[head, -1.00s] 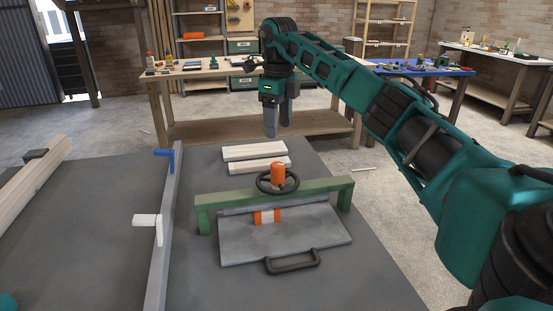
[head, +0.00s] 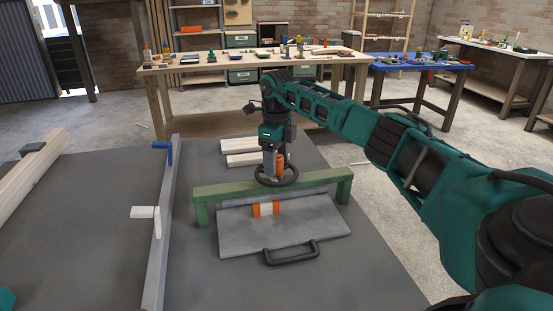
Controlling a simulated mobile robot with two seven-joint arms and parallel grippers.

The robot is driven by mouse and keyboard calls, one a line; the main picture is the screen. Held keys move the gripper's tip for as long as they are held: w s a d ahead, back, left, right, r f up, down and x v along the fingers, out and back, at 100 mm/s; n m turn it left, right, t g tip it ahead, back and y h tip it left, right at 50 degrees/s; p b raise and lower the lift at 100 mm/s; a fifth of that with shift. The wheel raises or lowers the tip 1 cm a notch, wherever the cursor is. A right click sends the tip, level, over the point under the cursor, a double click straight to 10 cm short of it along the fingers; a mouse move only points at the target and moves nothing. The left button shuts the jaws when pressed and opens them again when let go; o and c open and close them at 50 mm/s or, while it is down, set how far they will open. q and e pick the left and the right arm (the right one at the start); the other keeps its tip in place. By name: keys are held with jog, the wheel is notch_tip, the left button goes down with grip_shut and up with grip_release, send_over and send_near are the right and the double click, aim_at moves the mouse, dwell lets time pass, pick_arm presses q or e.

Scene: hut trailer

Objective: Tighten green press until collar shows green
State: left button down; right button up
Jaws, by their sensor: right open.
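The green press (head: 318,183) stands on the grey table as a frame over a grey plate with a black handle. A black handwheel (head: 291,182) sits on top of its beam, with an orange collar (head: 281,161) above the wheel's middle. I see no green on the collar. My right gripper (head: 272,172) points down at the wheel, its fingers beside the orange collar and overlapping the wheel's left part; I cannot tell whether they touch. It is open. An orange and white block (head: 266,209) lies on the plate under the beam. My left gripper is not in view.
Pale boards (head: 240,159) lie behind the press. A grey rail (head: 163,220) with a blue clamp (head: 163,152) and a white clamp (head: 146,212) runs along its left. Long timber (head: 28,175) lies far left. The table in front of the press is clear.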

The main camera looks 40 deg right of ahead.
jog(key=shift+c, duration=0.3)
jog(key=c, duration=1)
jog(key=shift+r+m+p, duration=0.2)
jog(key=shift+m+p, duration=0.7)
jog(key=shift+p, duration=0.1)
jog(key=shift+m+p, duration=0.4)
jog(key=shift+m, duration=0.4)
jog(key=m, duration=0.4)
jog(key=shift+f, duration=0.1)
jog(key=shift+m, duration=1.5)
jog(key=o, duration=1.1)
jog(key=shift+c, duration=0.2)
